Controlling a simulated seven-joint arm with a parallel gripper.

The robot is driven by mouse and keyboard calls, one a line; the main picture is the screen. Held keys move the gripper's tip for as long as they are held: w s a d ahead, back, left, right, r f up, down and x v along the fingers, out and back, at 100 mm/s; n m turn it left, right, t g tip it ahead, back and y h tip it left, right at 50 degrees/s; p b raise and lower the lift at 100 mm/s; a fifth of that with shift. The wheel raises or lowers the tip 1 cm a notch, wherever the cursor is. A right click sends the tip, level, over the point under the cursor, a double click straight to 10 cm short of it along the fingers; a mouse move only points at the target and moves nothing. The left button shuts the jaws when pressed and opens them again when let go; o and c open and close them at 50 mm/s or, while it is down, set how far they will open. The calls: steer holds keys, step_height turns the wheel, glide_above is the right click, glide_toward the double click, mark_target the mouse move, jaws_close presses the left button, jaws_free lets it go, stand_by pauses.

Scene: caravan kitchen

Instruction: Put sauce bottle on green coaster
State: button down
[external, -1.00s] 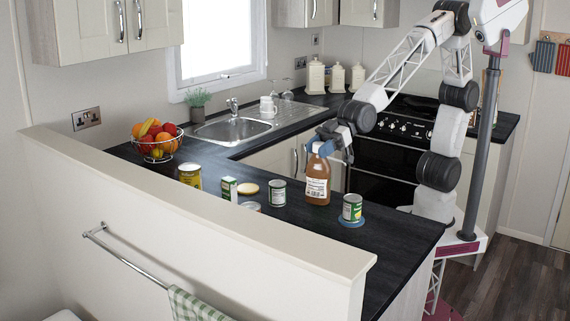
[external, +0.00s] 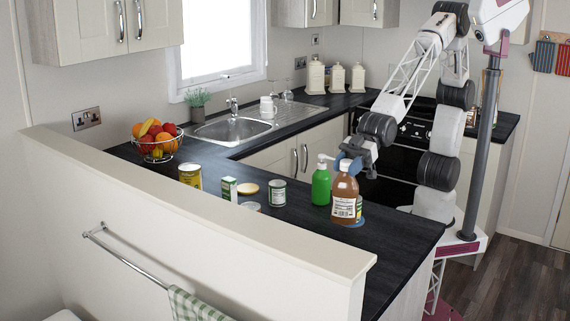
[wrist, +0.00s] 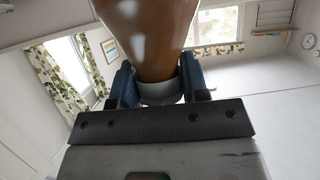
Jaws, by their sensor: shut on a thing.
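The sauce bottle (external: 345,207) is brown with a white label and stands upright near the right part of the dark counter. My gripper (external: 351,165) is shut on its neck from above. In the wrist view the brown bottle (wrist: 147,35) lies between my blue fingers (wrist: 160,88). I cannot make out a green coaster.
A green pump bottle (external: 321,186) stands close left of the sauce bottle. Further left are a can (external: 277,193), a wooden-topped round item (external: 248,188), a green box (external: 229,188) and a yellow can (external: 190,176). The counter (external: 397,238) at the right end is clear.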

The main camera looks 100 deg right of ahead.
mark_target(344, 176)
steer(key=shift+f, duration=1.5)
steer(key=shift+w, duration=0.15)
steer(key=w+a+f, duration=0.1)
steer(key=w+a, duration=0.9)
steer(key=w, duration=0.2)
steer(key=shift+f, duration=0.35)
steer(key=shift+f, duration=1.75)
steer(key=c, duration=0.6)
jaws_free()
